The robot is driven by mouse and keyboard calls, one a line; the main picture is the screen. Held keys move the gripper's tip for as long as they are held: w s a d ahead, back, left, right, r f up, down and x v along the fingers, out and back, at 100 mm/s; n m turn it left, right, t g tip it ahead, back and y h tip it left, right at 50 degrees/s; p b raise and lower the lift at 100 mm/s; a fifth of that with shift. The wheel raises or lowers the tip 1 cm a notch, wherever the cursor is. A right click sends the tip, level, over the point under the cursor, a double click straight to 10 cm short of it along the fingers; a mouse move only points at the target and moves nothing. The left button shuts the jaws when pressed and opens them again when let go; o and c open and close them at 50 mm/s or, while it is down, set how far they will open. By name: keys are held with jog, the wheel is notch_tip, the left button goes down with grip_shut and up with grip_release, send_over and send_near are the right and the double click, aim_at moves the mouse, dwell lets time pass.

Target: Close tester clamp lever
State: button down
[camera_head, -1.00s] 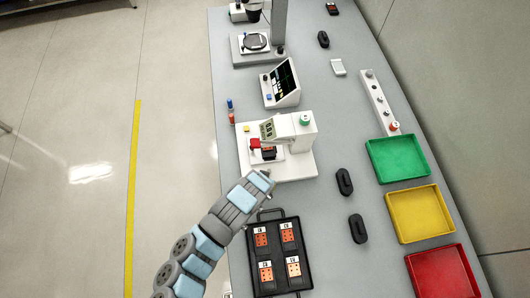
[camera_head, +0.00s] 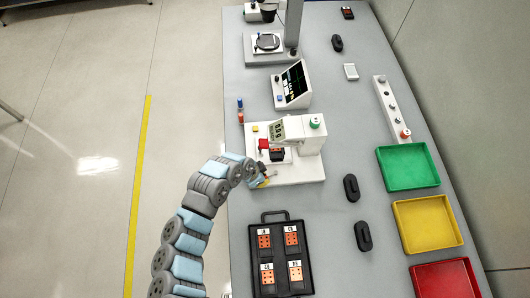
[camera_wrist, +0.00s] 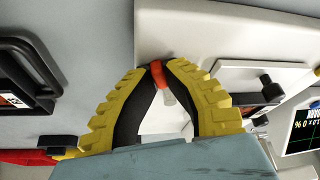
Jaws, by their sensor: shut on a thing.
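The white tester (camera_head: 308,172) stands on the bench in the head view, with a small tilted display and a green-topped knob. A red part (camera_head: 263,144) shows at its left side, beside a dark socket area (camera_head: 277,154). My gripper (camera_head: 263,182) is at the tester's near left corner. In the wrist view its yellow-ribbed fingers (camera_wrist: 158,68) are shut on the clamp lever, whose red tip (camera_wrist: 158,76) and pale shaft (camera_wrist: 169,98) show between them. The lever's pivot is hidden, and I cannot tell its exact angle.
A black tray (camera_head: 254,226) with orange boards lies just nearer than the tester. A tilted screen unit (camera_head: 293,86) stands beyond it. Green (camera_head: 408,167), yellow (camera_head: 427,223) and red (camera_head: 442,279) trays line the right. Two black oblong objects lie between.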

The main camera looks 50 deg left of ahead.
jog(key=m+b, duration=0.1)
jog(key=a+m+b, duration=0.1)
jog(key=m+h+b, duration=0.1)
jog(key=shift+w+a+f+b, duration=0.25)
jog(key=shift+f+b, duration=0.05)
jog(key=shift+w+a+r+m+g+h+b, duration=0.15)
jog(key=shift+a+m+g+h+b, duration=0.2)
jog(key=shift+m+b, duration=0.5)
jog(key=shift+d, duration=0.1)
jog(key=c, duration=1.4)
grip_release()
jog(key=shift+r, duration=0.1)
jog(key=v, duration=1.2)
jog(key=shift+w, duration=0.1)
